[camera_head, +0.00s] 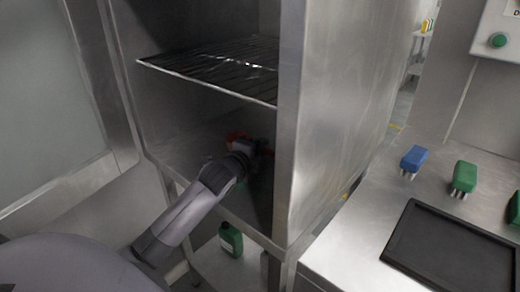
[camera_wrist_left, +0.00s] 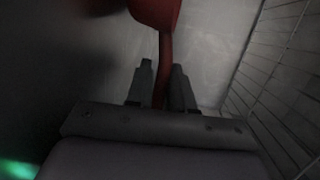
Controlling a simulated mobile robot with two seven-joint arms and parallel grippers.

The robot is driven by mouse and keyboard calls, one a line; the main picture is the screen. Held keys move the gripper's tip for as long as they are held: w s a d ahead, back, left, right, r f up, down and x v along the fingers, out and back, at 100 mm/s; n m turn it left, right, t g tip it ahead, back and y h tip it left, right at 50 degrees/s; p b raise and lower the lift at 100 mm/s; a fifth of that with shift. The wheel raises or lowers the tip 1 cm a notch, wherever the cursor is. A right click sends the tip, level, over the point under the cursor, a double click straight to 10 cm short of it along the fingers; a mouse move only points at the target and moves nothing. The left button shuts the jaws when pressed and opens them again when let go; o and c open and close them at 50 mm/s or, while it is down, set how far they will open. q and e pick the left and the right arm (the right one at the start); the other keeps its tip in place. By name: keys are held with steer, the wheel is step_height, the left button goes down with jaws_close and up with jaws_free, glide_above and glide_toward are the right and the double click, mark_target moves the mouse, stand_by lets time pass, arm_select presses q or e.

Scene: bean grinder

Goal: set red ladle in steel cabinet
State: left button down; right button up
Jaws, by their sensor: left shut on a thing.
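The steel cabinet (camera_head: 335,120) stands open, with a wire shelf (camera_head: 215,66) inside. My left arm reaches into the space below that shelf. My left gripper (camera_head: 262,147) is inside the cabinet, partly hidden by its wrist and the cabinet's right wall edge. The red ladle (camera_head: 238,136) shows as small red parts around the gripper. In the left wrist view the ladle's red handle (camera_wrist_left: 163,68) runs between the two fingers (camera_wrist_left: 160,88), with a wider red part at the top. The gripper is shut on the handle. My right gripper is not in view.
The cabinet door (camera_head: 50,100) is swung open at the left. A green bottle (camera_head: 231,240) stands below the cabinet. On the steel counter at right are a black tray (camera_head: 455,252), a blue brush-like item (camera_head: 413,159) and a green one (camera_head: 464,177).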

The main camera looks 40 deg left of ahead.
arm_select(q)
steer(key=shift+f, duration=0.15)
steer(key=c, duration=1)
jaws_free()
steer(key=shift+s+r, duration=0.15)
steer(key=shift+r, duration=0.05)
steer(key=p+v, duration=0.1)
steer(key=v, duration=1)
steer(key=shift+s+r, duration=0.1)
steer(key=shift+s, duration=0.25)
